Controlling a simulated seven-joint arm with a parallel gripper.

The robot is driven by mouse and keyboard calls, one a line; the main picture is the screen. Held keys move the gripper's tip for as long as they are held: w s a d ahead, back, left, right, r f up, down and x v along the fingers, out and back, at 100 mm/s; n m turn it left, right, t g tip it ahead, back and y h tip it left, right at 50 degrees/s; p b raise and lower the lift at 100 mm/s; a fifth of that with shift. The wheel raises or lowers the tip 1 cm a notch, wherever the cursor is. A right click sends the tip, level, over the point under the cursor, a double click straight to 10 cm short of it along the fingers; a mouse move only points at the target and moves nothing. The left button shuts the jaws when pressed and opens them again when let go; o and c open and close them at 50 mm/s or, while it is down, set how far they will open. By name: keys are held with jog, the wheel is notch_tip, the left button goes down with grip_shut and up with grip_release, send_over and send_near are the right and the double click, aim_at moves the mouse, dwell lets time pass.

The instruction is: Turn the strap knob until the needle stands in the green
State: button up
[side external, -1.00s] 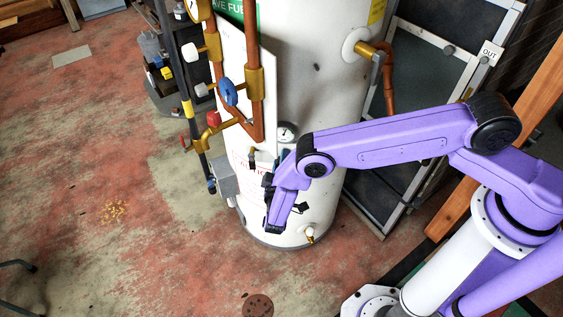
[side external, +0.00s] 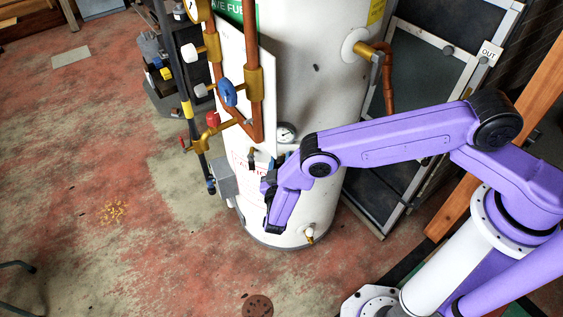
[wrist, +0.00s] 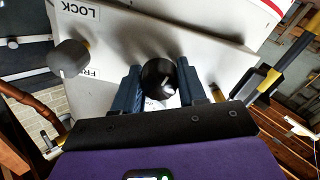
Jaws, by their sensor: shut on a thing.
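A round black knob (wrist: 158,78) stands out from a pale panel in the wrist view. The two blue-grey fingers of my gripper (wrist: 158,72) lie on either side of it and are shut on it. In the side external view my gripper (side external: 267,187) is against the front of the white tank, and the knob is hidden there.
In the wrist view a grey ball-ended lever (wrist: 68,58) stands left of the knob, near labels reading LOCK (wrist: 77,11) and FR. In the side external view copper pipes with a blue valve wheel (side external: 228,92) and a grey box (side external: 223,178) stand left of my gripper.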

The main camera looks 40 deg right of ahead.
jog(key=shift+a+r, duration=0.1)
jog(key=shift+a, duration=0.1)
jog(key=o, duration=1)
jog(key=shift+d, duration=0.15)
jog(key=shift+s, duration=0.1)
jog(key=v, duration=1.7)
jog(key=shift+s, duration=0.1)
